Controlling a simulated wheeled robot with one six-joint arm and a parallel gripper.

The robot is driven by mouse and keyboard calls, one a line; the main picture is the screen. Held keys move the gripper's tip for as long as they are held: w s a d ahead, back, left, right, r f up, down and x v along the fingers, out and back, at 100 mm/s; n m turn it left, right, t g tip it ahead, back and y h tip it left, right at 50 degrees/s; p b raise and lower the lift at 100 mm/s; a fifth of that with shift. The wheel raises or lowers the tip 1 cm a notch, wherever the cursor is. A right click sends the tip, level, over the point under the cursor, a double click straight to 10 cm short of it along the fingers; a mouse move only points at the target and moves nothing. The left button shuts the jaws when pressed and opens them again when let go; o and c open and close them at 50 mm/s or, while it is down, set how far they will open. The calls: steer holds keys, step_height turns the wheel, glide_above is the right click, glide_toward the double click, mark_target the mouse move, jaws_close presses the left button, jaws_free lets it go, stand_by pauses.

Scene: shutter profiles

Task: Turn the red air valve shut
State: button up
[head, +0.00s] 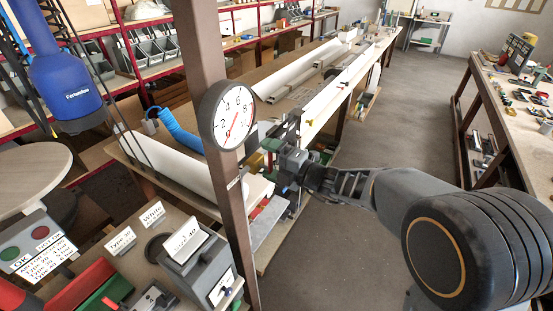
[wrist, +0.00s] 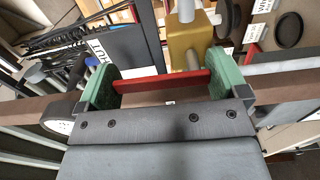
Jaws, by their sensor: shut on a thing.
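The red valve lever (wrist: 160,84) lies across the space between the two green finger pads of my gripper (wrist: 166,84) in the wrist view. My gripper is shut on it, with a pad at each end. The lever sits beside the brass valve body (wrist: 190,45), which has a grey pipe stub at its top. In the head view my gripper (head: 274,162) is at the brown post, just right of the brass valve body (head: 256,161). The lever is mostly hidden there by my gripper.
A round gauge (head: 228,115) with a red needle is on the brown post (head: 212,60). A dark plate with a partly readable white label (wrist: 98,53) is left of the valve. A long workbench (head: 340,92) runs behind. The floor aisle (head: 420,120) is clear.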

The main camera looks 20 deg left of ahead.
steer(key=shift+f, duration=0.1)
steer(key=o, duration=0.9)
steer(key=shift+o, duration=0.2)
steer(key=b+v, duration=0.3)
steer(key=v, duration=1)
steer(key=shift+s+d, duration=0.2)
steer(key=shift+d, duration=0.15)
